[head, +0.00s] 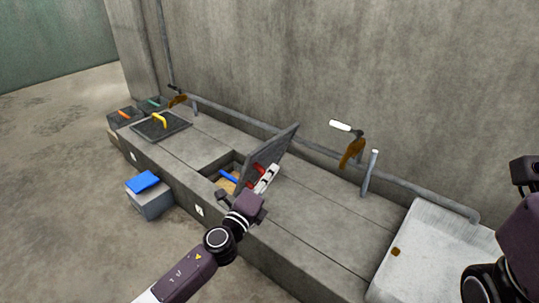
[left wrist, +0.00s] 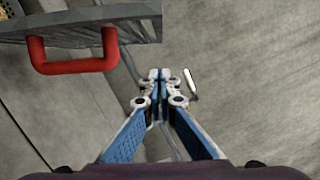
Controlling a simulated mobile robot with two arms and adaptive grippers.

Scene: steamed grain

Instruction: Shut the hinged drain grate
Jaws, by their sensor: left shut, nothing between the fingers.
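The hinged drain grate (head: 270,150) is a grey slab standing open and steeply tilted over a square opening (head: 213,168) in the concrete counter. Its red handle (head: 258,169) is on the face toward me, partly behind my gripper. My left gripper (head: 273,169) is shut and empty, in front of the grate's right part. In the left wrist view the grate's edge (left wrist: 95,28) and red handle (left wrist: 72,66) are at upper left; the closed fingertips (left wrist: 160,76) are right of the handle and apart from it. Contact with the grate cannot be told.
A blue-handled thing (head: 229,177) lies in the opening. A closed dark cover with a yellow handle (head: 159,121) is farther left. A grey box with a blue top (head: 148,197) stands on the floor. Taps (head: 352,150) and a pipe (head: 240,121) run along the wall; a pale basin (head: 420,245) is at right.

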